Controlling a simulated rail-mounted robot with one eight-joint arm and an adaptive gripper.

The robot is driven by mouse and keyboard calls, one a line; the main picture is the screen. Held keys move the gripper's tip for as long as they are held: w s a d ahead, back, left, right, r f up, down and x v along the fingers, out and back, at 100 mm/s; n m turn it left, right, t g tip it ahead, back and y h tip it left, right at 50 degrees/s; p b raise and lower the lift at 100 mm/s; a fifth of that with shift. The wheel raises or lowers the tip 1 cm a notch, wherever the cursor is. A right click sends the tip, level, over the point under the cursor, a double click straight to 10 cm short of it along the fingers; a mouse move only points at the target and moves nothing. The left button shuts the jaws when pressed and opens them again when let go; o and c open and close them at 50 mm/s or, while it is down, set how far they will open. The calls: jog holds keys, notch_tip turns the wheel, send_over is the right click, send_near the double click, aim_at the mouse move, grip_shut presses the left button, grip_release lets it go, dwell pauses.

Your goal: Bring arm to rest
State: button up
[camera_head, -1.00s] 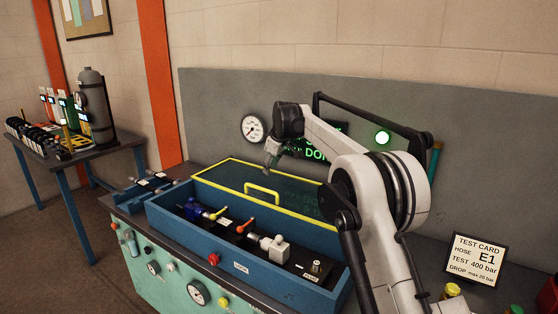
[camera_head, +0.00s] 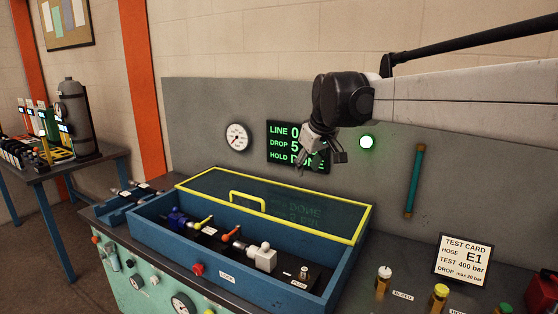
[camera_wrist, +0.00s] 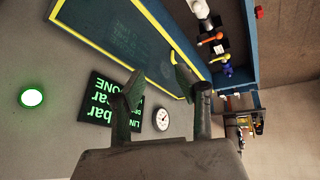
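My gripper (camera_head: 322,156) hangs at the end of my arm, in front of the grey back panel and above the far side of the blue test box. In the wrist view my gripper (camera_wrist: 160,95) shows two fingers spread apart with nothing between them. It is clear of the box and touches nothing that I can see. My white arm link reaches in from the right edge of the head view, with the black wrist joint at its end.
A display (camera_head: 284,143) reads DONE, beside a gauge (camera_head: 237,137) and a lit green lamp (camera_head: 366,142). A test card (camera_head: 463,260) and capped valves (camera_head: 438,297) stand at right.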

jog(key=s+d+f+m+b, duration=0.15)
jog(key=s+d, duration=0.25)
jog(key=s, duration=0.6)
jog(key=s+d+f+m, duration=0.2)
jog(key=s+d+f, duration=0.15)
jog(key=s, duration=0.55)
jog(key=s+d+f+m+b, duration=0.1)
jog(key=s+d+f, duration=0.1)
jog(key=s+f, duration=0.4)
jog(key=s+d+f+m+t+h, duration=0.1)
jog(key=s+d+f+m, duration=0.1)
jog(key=s+f, duration=0.5)
jog(key=s, duration=0.5)
jog(key=shift+d+t+h+b, duration=0.3)
jog(key=shift+d+b, duration=0.05)
jog(key=shift+b, duration=0.05)
